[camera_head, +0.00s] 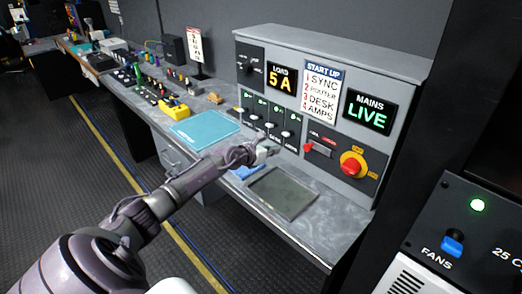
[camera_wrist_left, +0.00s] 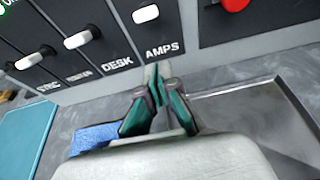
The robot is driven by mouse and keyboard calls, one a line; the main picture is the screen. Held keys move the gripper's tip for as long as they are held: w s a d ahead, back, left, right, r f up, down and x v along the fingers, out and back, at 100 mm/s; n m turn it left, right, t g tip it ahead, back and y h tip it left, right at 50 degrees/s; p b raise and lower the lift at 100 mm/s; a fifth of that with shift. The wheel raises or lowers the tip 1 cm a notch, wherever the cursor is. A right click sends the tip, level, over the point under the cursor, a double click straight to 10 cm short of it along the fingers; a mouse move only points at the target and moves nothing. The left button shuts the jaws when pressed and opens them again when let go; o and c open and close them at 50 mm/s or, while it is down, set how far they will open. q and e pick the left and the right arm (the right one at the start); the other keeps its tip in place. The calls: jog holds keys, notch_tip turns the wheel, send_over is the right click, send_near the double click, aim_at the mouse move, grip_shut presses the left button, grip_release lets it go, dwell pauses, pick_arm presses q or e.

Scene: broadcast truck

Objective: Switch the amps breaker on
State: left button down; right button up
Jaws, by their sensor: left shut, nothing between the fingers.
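The breaker panel (camera_head: 268,122) on the grey console has narrow switch strips with white levers. In the left wrist view the strip labelled AMPS (camera_wrist_left: 165,49) has a white lever (camera_wrist_left: 145,14) above its label. The strips to its left read DESK, ROUTER and SYNC, the middle label small and blurred. I cannot tell from the lever whether the amps breaker is on or off. My left gripper (camera_head: 272,151) is shut and empty, just in front of the panel's lower edge. In the wrist view its fingertips (camera_wrist_left: 158,72) are just below the AMPS label, apart from the lever.
A red and yellow rotary switch (camera_head: 353,164) and a red lever (camera_head: 309,148) are to the right. A LOAD display (camera_head: 281,79) reads 5 A, and a MAINS display (camera_head: 368,112) reads LIVE. A dark tray (camera_head: 284,192) and teal mat (camera_head: 205,129) lie on the desk.

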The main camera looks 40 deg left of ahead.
pick_arm(q)
jog(key=s+r, duration=0.5)
jog(key=s, duration=0.1)
jog(key=shift+s+a+r+p, duration=0.25)
jog(key=shift+a+r+p, duration=0.05)
jog(key=shift+p, duration=0.1)
